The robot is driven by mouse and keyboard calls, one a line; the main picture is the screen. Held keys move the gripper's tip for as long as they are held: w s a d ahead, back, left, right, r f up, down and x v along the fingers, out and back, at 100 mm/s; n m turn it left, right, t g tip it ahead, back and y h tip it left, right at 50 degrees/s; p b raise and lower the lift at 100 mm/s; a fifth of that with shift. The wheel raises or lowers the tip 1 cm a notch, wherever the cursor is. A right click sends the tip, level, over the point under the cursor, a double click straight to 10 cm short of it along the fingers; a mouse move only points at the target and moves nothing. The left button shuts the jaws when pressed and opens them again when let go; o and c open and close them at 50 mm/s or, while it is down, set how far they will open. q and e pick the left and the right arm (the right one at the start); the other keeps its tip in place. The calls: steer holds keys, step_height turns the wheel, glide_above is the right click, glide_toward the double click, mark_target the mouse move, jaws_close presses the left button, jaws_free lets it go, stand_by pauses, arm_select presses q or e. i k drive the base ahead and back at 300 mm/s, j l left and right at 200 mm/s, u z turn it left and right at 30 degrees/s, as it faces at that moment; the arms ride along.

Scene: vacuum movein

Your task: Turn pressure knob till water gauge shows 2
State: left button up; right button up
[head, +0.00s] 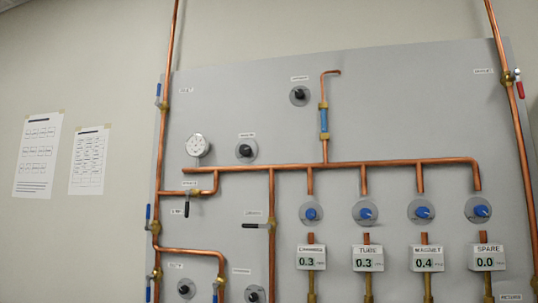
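A round white gauge (198,145) is mounted at the upper left of the grey panel, above a copper pipe. Its needle and numbers are too small to read. A black knob (245,151) on a round plate is just right of the gauge, with a label above it. Another black knob (299,95) is higher up and to the right. The labels are too small to read, so I cannot tell which knob is for pressure. Neither of my grippers is in view.
Several blue knobs (311,213) stand in a row above displays, including one reading 0.3 (310,258). Copper pipes (350,164) run across the grey panel (420,105). More black knobs (185,289) sit low. A red-handled valve (520,89) is at right. Papers (38,155) hang left.

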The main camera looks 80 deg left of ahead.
mark_target(244, 150)
steer(key=u, duration=2.9)
